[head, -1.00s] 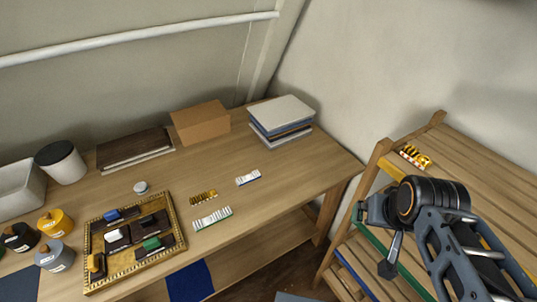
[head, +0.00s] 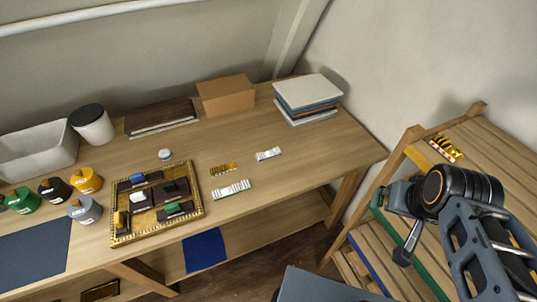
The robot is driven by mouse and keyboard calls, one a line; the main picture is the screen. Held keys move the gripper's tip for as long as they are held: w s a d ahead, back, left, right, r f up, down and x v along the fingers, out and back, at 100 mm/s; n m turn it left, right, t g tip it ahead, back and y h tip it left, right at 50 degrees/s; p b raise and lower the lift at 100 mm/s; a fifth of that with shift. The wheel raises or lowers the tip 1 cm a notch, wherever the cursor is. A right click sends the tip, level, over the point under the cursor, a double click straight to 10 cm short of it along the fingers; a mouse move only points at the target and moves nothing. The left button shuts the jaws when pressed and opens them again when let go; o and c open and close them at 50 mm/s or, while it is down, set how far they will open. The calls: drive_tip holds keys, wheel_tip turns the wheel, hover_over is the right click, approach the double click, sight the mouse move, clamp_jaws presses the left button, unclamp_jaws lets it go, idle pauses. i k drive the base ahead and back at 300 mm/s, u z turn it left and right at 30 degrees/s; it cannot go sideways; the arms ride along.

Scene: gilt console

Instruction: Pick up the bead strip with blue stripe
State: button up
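The bead strip with blue stripe (head: 268,155) is a small white strip with blue on it, lying flat on the wooden desk (head: 310,155), right of the other strips. A white strip with green (head: 231,189) lies nearer the front edge, and a gold strip (head: 223,169) lies to the left. My gripper (head: 403,254) hangs at the right over the slatted wooden rack, well apart from the strips. Its fingers are seen nearly edge-on, so whether they are open or shut does not show. Nothing is visible in it.
A gilt tray (head: 122,238) with dark blocks stands left of the strips. Behind are a cardboard box (head: 226,95), a book stack (head: 307,98) and a dark book (head: 160,116). Paint jars (head: 86,181) stand at left. A red-yellow strip (head: 445,149) lies on the rack. The desk around the blue-striped strip is clear.

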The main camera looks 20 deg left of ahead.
sight(275, 152)
drive_tip(key=k, duration=0.6)
drive_tip(key=u, duration=0.6)
drive_tip(key=i, duration=0.45)
drive_tip(key=u, duration=0.65)
drive_tip(key=i, duration=0.7)
drive_tip(key=z, duration=0.05)
